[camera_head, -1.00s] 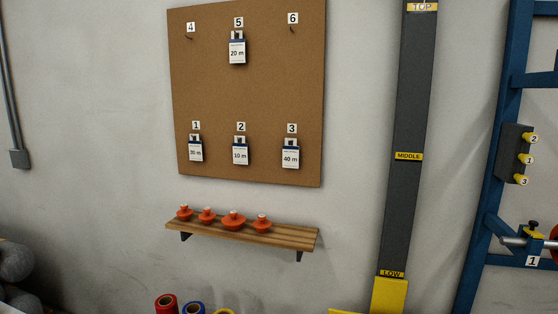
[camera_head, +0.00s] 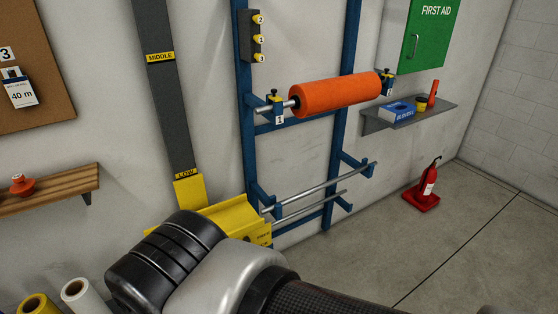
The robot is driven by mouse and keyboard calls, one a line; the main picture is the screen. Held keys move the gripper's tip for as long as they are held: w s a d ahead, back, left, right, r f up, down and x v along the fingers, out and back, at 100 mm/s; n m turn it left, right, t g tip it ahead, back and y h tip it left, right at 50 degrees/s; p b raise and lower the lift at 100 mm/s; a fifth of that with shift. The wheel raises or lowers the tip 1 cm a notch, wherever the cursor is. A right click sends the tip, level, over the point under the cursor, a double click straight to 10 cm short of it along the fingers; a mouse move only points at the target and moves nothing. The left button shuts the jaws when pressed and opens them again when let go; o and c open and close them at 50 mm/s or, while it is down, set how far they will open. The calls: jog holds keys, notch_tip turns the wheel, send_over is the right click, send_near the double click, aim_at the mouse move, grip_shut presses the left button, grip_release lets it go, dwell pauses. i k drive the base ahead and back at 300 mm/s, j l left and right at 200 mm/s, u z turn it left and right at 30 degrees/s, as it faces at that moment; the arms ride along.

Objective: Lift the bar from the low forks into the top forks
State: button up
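A blue rack (camera_head: 245,90) stands against the wall. A thin silver bar (camera_head: 322,187) lies across its low forks, with the left fork (camera_head: 262,197) and the right fork (camera_head: 352,163) on blue uprights. A second thin silver rod shows just below it; I cannot tell what holds it. My arm crosses the bottom of the view, but my gripper's fingers are not in view.
A yellow carriage (camera_head: 232,216) sits by the LOW mark of a dark column (camera_head: 170,100), left of the low forks. A grey shelf (camera_head: 415,114) holds a blue box. Open floor (camera_head: 400,245) lies in front.

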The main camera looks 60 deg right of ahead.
aim_at(266, 210)
jog(key=z, duration=2.45)
jog(key=i+l+u, duration=0.25)
jog(key=i+l, duration=0.2)
jog(key=l, duration=0.15)
jog(key=i+l+u, duration=0.3)
jog(key=l, duration=0.35)
jog(key=i+l+u, duration=0.1)
jog(key=l, duration=0.3)
jog(key=i+l+u, duration=0.15)
jog(key=l, duration=0.25)
jog(key=i+l, duration=0.15)
jog(key=i, duration=0.2)
jog(key=i+l+u, duration=0.1)
jog(key=i, duration=0.3)
